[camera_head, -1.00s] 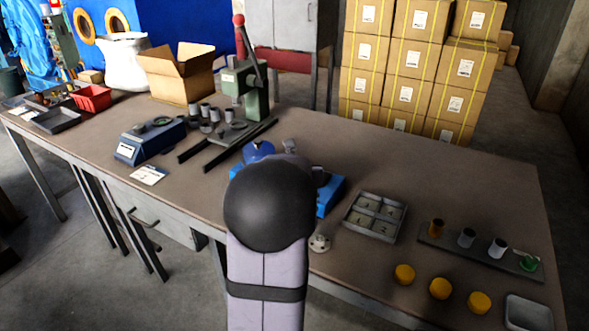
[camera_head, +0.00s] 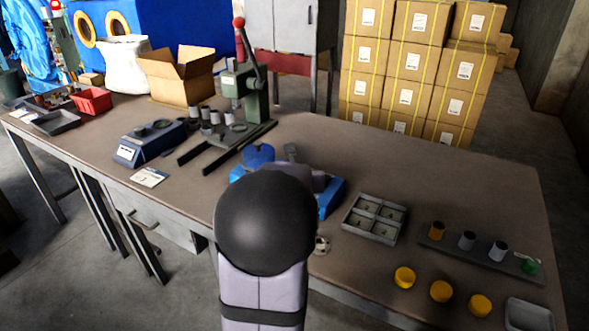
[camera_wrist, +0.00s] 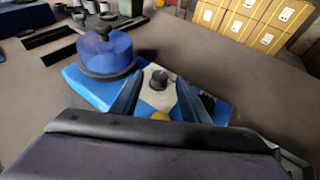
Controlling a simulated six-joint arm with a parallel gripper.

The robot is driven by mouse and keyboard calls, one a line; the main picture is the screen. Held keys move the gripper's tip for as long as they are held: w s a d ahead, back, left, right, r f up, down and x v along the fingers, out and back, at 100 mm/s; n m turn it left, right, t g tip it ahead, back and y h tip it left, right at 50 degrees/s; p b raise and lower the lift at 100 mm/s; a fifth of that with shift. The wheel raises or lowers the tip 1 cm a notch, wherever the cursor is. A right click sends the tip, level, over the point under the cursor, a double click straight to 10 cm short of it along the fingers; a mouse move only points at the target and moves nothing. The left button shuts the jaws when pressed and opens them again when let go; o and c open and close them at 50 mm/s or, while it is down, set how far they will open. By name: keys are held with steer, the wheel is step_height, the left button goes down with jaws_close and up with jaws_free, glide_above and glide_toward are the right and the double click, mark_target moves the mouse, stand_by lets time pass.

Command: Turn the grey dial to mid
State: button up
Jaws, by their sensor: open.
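The drum blaster is a blue machine; its base (camera_head: 331,197) shows beside my arm in the head view, with a blue drum cover (camera_head: 259,153) behind. In the wrist view the blue base (camera_wrist: 88,88) carries a see-through blue dome (camera_wrist: 106,50) at left. A dark grey dial (camera_wrist: 159,77) stands on a pale plate right of the dome. My gripper (camera_wrist: 159,86) is open, with one finger to each side of the dial in the picture. I cannot tell whether either finger touches it. The dial's pointer and marks are too small to read. In the head view my arm hides the dial.
A divided grey tray (camera_head: 374,219) lies right of the machine. Several yellow caps (camera_head: 441,291) and a rack of small cups (camera_head: 484,253) are farther right. A green press (camera_head: 243,100) and a blue scale (camera_head: 150,143) stand at left.

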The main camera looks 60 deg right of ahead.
steer(key=shift+v, duration=2.35)
steer(key=shift+r, duration=0.1)
